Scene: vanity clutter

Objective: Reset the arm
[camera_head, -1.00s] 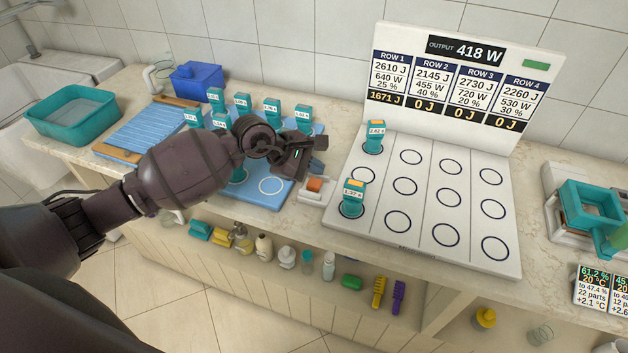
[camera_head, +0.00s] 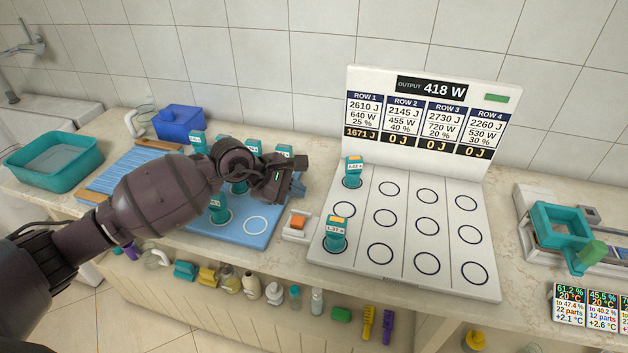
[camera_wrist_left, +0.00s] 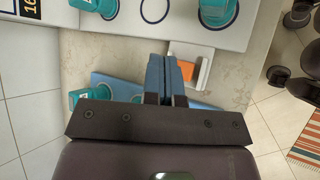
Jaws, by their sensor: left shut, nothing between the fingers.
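My left arm comes in from the left in the head view. Its gripper (camera_head: 298,186) is above the counter, over the right part of the blue mat (camera_head: 262,240) and behind the orange switch (camera_head: 297,221). In the left wrist view the blue fingers (camera_wrist_left: 168,78) are shut together with nothing between them, and the orange switch block (camera_wrist_left: 190,66) shows beside the fingertips. The arm hides part of the mat and some of the teal labelled blocks (camera_head: 219,209) on it. My right gripper is not in view.
A white board (camera_head: 405,272) with circles stands right of the gripper, with teal blocks at its upper left (camera_head: 352,172) and lower left (camera_head: 335,237). Its display panel (camera_head: 430,110) rises behind. A teal basin (camera_head: 50,160) and blue box (camera_head: 180,121) are at left.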

